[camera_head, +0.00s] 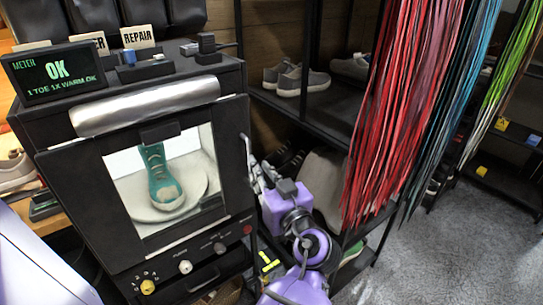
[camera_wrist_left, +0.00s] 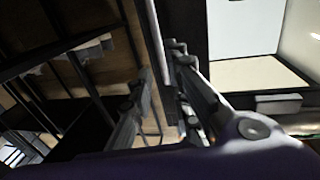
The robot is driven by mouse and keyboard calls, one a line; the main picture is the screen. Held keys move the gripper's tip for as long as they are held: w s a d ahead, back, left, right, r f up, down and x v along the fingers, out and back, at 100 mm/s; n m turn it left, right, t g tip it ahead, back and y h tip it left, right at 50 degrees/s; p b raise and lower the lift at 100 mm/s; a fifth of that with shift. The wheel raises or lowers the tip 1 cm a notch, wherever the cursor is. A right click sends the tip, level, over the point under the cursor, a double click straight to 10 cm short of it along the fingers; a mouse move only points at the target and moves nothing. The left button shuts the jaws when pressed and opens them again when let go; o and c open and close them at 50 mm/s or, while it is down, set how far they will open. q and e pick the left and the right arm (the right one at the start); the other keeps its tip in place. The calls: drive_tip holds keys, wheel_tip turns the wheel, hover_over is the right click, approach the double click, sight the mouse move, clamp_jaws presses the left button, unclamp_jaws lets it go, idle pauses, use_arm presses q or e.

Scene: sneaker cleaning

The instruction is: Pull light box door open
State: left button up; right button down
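The black light box (camera_head: 150,82) stands at the left of the head view. Its door (camera_head: 88,200) has a window, looks shut, and has a slim grey upright handle (camera_head: 246,148) at its right edge. A teal sneaker (camera_head: 157,165) shows through the window on a round white plate. Contact is not clear. My right gripper is not in view.
A black shelf (camera_head: 315,115) with grey shoes (camera_head: 300,80) stands close to the right of the box. Red laces (camera_head: 400,110) hang farther right. Knobs (camera_head: 186,267) sit below the door. A meter display (camera_head: 55,72) stands on top. Grey floor is clear at the right.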

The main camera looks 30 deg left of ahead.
use_arm(q)
drive_tip(key=p+x, duration=0.2)
drive_tip(key=x, duration=0.5)
drive_tip(key=shift+a+r, duration=0.15)
drive_tip(key=shift+a, duration=0.2)
drive_tip(key=shift+w, duration=0.1)
clamp_jaws()
